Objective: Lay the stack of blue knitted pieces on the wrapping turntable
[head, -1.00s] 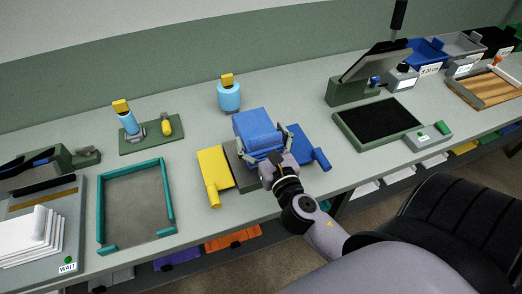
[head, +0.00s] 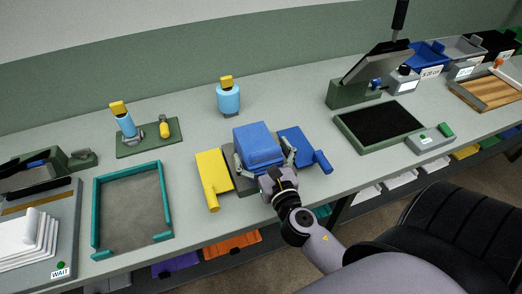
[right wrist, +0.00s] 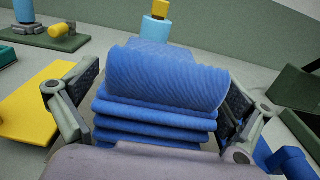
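The stack of blue knitted pieces (head: 257,143) is a thick folded pile over a dark grey base (head: 243,184) between a yellow panel (head: 213,172) and a blue panel (head: 300,146). I take this assembly to be the wrapping turntable. In the right wrist view the stack (right wrist: 160,85) shows several layers under a ribbed, rolled top one. My right gripper (head: 266,158) has one finger along each side of the stack, close against it. Whether the stack's underside touches the base is hidden. My left gripper is out of view.
A blue bottle (head: 228,98) stands behind the stack. A teal frame (head: 96,218) lies left, and a green-rimmed black pad (head: 378,124) lies right. A white pile (head: 28,240) sits at far left. Bare table separates these things.

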